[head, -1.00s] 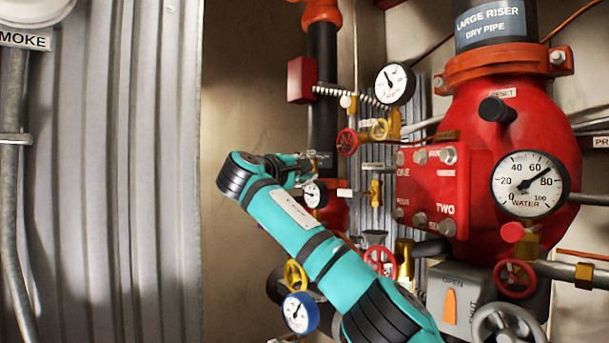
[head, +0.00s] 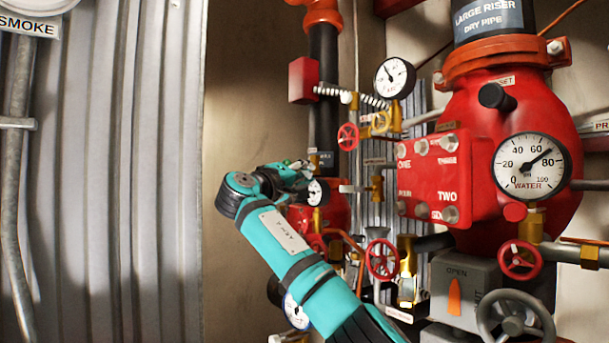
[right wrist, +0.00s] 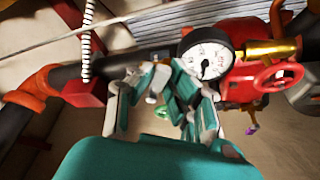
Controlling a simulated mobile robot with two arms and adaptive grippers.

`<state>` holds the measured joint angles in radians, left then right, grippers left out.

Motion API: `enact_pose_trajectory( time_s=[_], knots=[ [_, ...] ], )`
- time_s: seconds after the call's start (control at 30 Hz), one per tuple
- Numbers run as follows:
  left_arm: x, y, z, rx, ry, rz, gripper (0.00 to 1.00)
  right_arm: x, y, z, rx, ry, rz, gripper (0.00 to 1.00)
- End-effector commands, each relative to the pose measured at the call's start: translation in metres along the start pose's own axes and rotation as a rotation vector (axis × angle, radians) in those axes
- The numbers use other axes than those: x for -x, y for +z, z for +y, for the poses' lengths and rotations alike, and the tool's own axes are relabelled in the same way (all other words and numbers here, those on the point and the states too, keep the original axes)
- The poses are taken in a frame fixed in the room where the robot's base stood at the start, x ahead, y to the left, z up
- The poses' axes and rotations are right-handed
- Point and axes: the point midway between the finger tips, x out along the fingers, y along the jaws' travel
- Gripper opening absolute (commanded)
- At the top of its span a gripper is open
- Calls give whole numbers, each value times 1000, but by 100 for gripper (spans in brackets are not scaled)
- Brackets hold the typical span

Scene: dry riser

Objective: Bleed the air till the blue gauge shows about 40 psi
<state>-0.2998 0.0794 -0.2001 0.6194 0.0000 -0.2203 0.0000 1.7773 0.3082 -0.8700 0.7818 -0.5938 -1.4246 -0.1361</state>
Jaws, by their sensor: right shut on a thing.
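The blue gauge (head: 297,312) shows low in the head view. My right arm covers much of its face, and its reading is too small and hidden to tell. My right gripper (head: 304,170) is at the dark pipe left of the red valve body, just above a small white-faced gauge (head: 317,192). In the right wrist view the gripper (right wrist: 160,82) is shut on a small fitting (right wrist: 152,98), mostly hidden between the fingers. The small gauge (right wrist: 205,62) is right beside the fingers there. My left gripper is not in view.
A red valve body (head: 525,115) carries a WATER gauge (head: 531,167) reading a little below 80. Red handwheels (head: 383,259) and brass fittings crowd right of my arm. Another gauge (head: 395,77) stands above. A corrugated panel (head: 120,170) is at left.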

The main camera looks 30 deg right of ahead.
Motion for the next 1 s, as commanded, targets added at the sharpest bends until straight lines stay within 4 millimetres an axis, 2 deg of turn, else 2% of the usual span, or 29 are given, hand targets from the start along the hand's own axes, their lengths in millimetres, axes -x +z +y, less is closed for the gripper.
enact_pose_trajectory(
  time_s=[0.2, 0.23, 0.4, 0.67, 0.77, 0.87, 1.0],
  knots=[
    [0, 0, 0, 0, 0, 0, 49, 0, -1, 2, -1, 2, 3, 0],
    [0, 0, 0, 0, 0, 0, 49, 0, -1, 2, -1, 2, 3, 18],
    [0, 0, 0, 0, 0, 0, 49, 0, 0, 2, -1, 1, 2, 38],
    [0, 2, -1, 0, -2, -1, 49, 1, 0, 1, 0, 0, 1, 38],
    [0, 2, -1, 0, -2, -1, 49, 7, -1, 0, 0, 1, 4, 38],
    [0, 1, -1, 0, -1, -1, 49, 21, -2, 0, -1, -1, 6, 38],
    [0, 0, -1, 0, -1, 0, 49, 52, -2, 0, -1, -1, 7, 38]
  ],
)
